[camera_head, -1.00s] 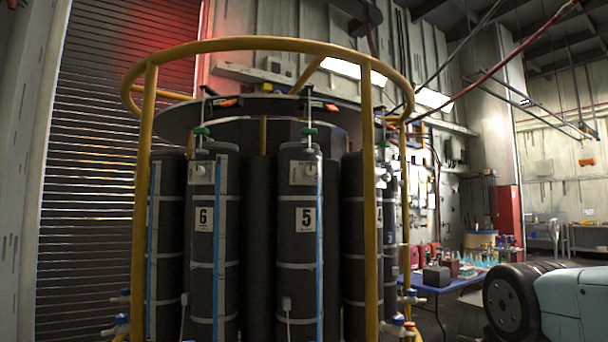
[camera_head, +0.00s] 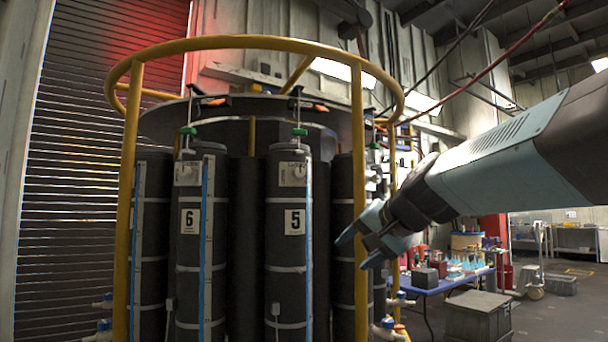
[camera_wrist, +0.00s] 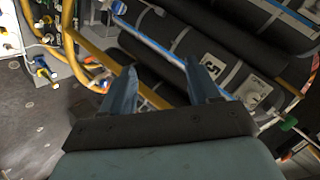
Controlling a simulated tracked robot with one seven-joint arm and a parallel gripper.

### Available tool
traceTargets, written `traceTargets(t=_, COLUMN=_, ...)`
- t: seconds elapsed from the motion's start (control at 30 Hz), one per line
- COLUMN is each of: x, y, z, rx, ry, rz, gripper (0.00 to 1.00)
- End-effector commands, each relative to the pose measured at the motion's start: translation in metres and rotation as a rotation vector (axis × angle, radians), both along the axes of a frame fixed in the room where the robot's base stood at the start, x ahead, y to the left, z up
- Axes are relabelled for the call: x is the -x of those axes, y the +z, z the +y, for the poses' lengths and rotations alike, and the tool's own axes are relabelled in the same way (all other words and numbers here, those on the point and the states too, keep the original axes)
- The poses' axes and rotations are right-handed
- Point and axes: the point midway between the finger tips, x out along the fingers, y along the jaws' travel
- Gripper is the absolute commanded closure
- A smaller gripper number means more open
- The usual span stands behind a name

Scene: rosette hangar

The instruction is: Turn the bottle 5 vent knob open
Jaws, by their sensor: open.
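Bottle 5 (camera_head: 285,255) is a dark upright cylinder with a white "5" label, inside a yellow railing. A green knob (camera_head: 299,131) sits on a thin stem above its top. A small pale round fitting (camera_head: 299,170) shows on its upper front plate. My gripper (camera_head: 354,252) is open and empty, right of bottle 5, near the right railing post and well below the green knob. In the wrist view, my gripper (camera_wrist: 163,68) points at the tilted bottles, with a green knob (camera_wrist: 288,124) at the right. I cannot tell how far the knob is turned.
Bottle 6 (camera_head: 187,270) stands to the left. A blue table (camera_head: 440,287) with several items and a grey crate (camera_head: 478,315) are at the right.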

Motion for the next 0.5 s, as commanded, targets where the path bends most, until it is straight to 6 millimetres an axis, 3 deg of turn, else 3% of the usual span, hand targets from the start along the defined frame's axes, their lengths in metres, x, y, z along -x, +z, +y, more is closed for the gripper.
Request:
traceTargets(t=0.03, x=-0.024, y=0.024, z=0.009, rx=-0.090, ry=-0.018, rz=-0.022, gripper=0.39)
traceTargets(t=0.1, x=-0.052, y=0.057, z=0.021, rx=-0.221, ry=-0.042, rz=-0.052, gripper=0.39)
traceTargets(t=0.3, x=-0.116, y=0.136, z=0.036, rx=-0.555, ry=-0.097, rz=-0.107, gripper=0.39)
traceTargets(t=0.5, x=-0.147, y=0.176, z=0.036, rx=-0.746, ry=-0.127, rz=-0.124, gripper=0.39)
